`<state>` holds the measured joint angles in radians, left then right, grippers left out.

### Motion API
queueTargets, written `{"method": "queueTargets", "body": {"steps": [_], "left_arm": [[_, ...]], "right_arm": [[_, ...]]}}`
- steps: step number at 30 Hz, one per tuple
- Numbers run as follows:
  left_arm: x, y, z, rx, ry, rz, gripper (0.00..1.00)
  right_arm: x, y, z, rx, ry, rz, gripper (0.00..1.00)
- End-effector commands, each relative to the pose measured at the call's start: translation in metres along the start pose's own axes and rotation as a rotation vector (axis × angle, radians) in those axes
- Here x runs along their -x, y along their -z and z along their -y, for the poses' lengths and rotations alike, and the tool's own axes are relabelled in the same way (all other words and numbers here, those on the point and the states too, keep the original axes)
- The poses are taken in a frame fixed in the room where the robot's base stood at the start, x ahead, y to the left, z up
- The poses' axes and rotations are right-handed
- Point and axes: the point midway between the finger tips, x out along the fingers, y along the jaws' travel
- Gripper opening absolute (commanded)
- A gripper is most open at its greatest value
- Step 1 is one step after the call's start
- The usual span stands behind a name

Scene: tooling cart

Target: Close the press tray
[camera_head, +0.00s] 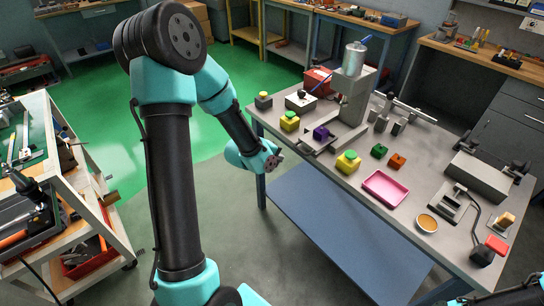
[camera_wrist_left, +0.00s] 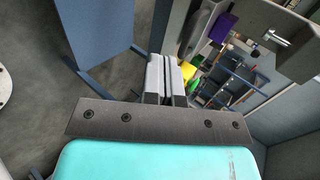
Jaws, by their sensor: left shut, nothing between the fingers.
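The grey press (camera_head: 352,88) stands at the back of the table, with a silver cylinder on top. Its tray (camera_head: 309,146) sticks out in front toward the table's left edge, with a purple block (camera_head: 321,132) on it. In the left wrist view, the purple block (camera_wrist_left: 222,27) shows near the top, beside a grey part with a silver knob (camera_wrist_left: 276,38). My left gripper (camera_head: 275,158) is shut and empty, just off the table's left edge and left of the tray, apart from it. Its closed fingers (camera_wrist_left: 166,75) also show in the wrist view. My right gripper is out of view.
Yellow-green blocks (camera_head: 289,121) flank the tray, one behind and one in front (camera_head: 347,162). A pink dish (camera_head: 385,188), green and orange blocks and a round cup (camera_head: 427,222) lie farther right.

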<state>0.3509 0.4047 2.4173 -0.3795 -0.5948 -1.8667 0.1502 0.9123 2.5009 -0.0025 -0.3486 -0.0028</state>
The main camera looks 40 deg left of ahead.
Motion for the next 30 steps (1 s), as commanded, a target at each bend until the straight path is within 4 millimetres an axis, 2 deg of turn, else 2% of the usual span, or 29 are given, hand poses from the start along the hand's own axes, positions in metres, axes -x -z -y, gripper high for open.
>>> {"method": "queueTargets", "body": {"steps": [8, 13, 19, 30], "left_arm": [[-0.04, 0.001, -0.001, -0.001, -0.002, -0.002, 0.0], [-0.056, 0.001, 0.019, -0.001, 0.001, -0.001, 0.0], [-0.064, 0.001, 0.029, 0.0, 0.0, -0.001, 0.0], [-0.065, 0.0, 0.029, 0.001, 0.0, 0.001, 0.0]], "right_arm": [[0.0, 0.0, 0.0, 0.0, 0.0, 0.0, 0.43], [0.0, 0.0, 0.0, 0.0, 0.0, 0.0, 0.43], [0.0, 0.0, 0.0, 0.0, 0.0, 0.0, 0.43], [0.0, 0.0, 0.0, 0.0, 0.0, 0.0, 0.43]]}}
